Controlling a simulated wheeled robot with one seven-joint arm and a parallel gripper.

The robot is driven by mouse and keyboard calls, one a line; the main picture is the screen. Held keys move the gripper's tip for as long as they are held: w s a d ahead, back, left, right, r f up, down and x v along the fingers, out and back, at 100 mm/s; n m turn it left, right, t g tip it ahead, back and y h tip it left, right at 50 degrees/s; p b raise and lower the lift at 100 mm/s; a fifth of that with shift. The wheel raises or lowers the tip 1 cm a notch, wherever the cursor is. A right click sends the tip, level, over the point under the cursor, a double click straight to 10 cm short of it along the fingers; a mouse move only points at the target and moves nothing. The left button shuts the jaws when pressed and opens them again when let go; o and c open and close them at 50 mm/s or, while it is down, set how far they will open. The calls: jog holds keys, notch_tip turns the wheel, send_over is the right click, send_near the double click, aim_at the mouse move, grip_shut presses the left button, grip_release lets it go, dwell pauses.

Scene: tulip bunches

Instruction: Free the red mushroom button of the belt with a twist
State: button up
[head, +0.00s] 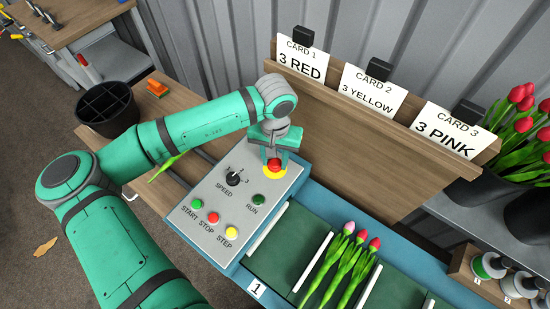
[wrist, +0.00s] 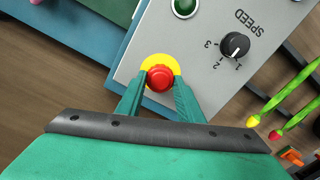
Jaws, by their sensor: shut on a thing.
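The red mushroom button (head: 274,164) sits on a yellow disc at the top corner of the grey control panel (head: 212,226). In the wrist view the red button (wrist: 160,78) lies between the two green fingers of my gripper (wrist: 162,84). My gripper (head: 274,158) points down over the button in the head view and is shut on it. The yellow disc (wrist: 160,63) shows around the far side of the button. The panel also carries a black speed knob (head: 233,179), a dark green RUN button (head: 258,200), and green, red and yellow buttons marked START, STOP and STEP.
The green belt (head: 275,247) right of the panel bears three tulips (head: 345,262), one pink-purple and two red, between white bars. A board with three cards (head: 375,90) stands behind. A black pot (head: 107,108) and an orange clip (head: 157,87) are at the left.

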jog(key=m, duration=0.5)
jog(key=shift+m, duration=0.4)
dwell(0.4)
jog(key=o, duration=1.1)
jog(key=shift+s+r, duration=0.1)
jog(key=shift+r, duration=5.3)
